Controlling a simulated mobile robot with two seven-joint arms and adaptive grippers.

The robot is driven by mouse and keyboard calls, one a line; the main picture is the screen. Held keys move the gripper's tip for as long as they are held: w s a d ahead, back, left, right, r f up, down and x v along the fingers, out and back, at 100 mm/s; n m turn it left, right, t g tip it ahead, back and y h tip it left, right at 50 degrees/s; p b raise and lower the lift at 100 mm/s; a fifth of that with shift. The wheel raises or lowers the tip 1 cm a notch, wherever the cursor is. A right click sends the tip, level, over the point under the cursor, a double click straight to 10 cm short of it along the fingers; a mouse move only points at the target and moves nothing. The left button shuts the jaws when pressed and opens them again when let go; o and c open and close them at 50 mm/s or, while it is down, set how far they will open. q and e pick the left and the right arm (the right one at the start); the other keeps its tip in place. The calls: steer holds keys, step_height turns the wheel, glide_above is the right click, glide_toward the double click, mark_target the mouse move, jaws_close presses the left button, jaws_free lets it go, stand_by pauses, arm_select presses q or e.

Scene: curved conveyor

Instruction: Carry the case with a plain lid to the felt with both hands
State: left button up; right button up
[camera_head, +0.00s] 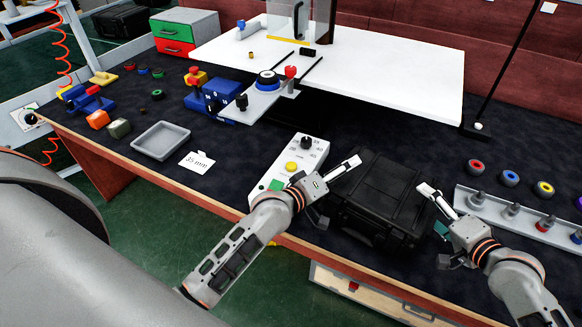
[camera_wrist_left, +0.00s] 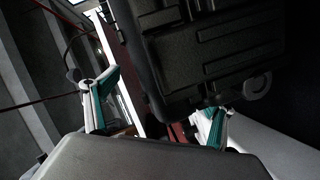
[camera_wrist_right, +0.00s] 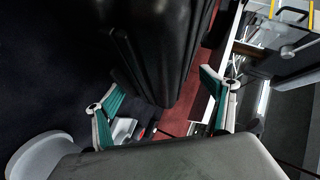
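A black case (camera_head: 385,192) with moulded ribs and latches is at the table's front part, between my two grippers. My left gripper (camera_head: 336,188) is at its left side, fingers apart. The case (camera_wrist_left: 205,50) fills the upper part of the left wrist view, beyond the open fingers. My right gripper (camera_head: 434,208) is at its right side, also open. In the right wrist view the case (camera_wrist_right: 160,45) shows beyond and between the spread fingers. I cannot tell whether any finger touches it. Dark felt-like cloth (camera_head: 400,120) covers the table.
A white control box (camera_head: 302,150) with a knob and yellow button stands left of the case. A rail with pegs (camera_head: 520,215) and coloured rings lie to the right. A grey tray (camera_head: 161,140) is at left. Another black case (camera_head: 122,22) is far back left.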

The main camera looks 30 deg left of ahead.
arm_select(q)
steer(key=shift+a, duration=0.15)
arm_select(e)
steer(key=shift+w+d, duration=0.1)
steer(key=shift+d, duration=0.15)
arm_select(q)
steer(key=o, duration=0.5)
steer(key=shift+c, duration=0.2)
step_height(320, 180, up, 10)
arm_select(e)
steer(key=o, duration=0.4)
steer(key=shift+c, duration=0.2)
